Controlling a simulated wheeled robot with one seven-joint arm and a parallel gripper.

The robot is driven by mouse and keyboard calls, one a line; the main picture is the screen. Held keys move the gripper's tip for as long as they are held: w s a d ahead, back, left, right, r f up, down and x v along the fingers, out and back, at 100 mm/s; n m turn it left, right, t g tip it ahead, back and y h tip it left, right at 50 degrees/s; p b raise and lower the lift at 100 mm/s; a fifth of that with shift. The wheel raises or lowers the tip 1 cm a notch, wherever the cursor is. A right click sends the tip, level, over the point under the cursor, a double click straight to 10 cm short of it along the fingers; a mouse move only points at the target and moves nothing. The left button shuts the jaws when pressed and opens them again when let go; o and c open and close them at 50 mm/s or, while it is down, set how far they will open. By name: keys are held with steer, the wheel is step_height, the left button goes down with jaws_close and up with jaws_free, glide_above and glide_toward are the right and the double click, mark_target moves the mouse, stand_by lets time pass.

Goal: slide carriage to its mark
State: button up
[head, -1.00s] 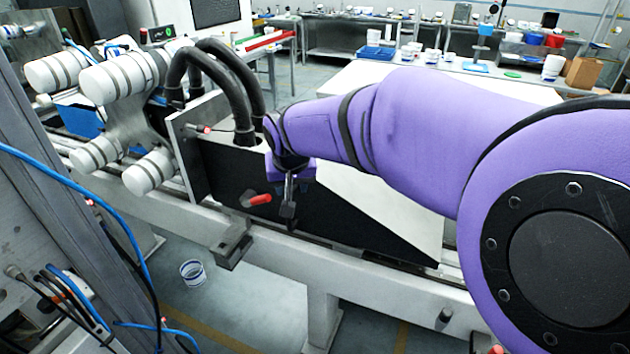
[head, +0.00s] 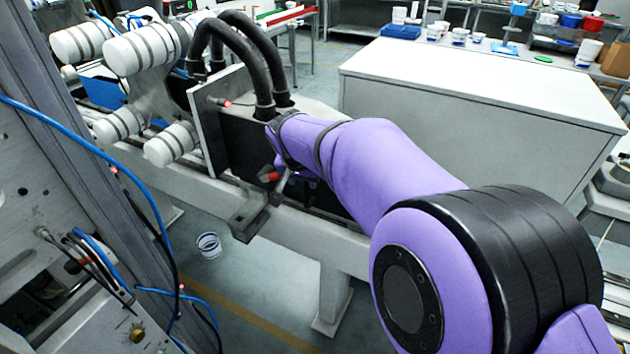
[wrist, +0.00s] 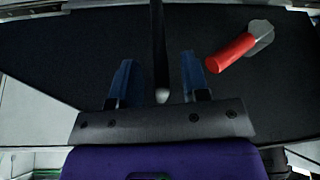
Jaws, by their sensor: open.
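A black-sided housing (head: 238,150) with a pale upright end plate (head: 207,130) sits on the long grey rail beam (head: 330,235); it looks like the carriage, though I cannot be sure. A red lever handle (head: 268,177) is on its front side, and shows larger in the wrist view (wrist: 230,52), right of my fingers. My gripper (head: 283,182) is at that side, just right of the red handle. In the wrist view its two blue fingers (wrist: 158,82) stand apart, with a dark rod (wrist: 158,45) with a pale tip between them. Whether they touch it I cannot tell. I cannot make out a mark.
A dark grey bracket (head: 257,215) juts from the beam's front. White rollers (head: 145,48) stand at the left, and two black hoses (head: 240,35) arch over the housing. A white cabinet (head: 480,90) stands behind. A small cup (head: 209,245) is on the floor. Blue cables (head: 85,150) hang at the left.

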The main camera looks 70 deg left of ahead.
mark_target(305, 183)
steer(key=shift+x, duration=1.75)
jaws_close()
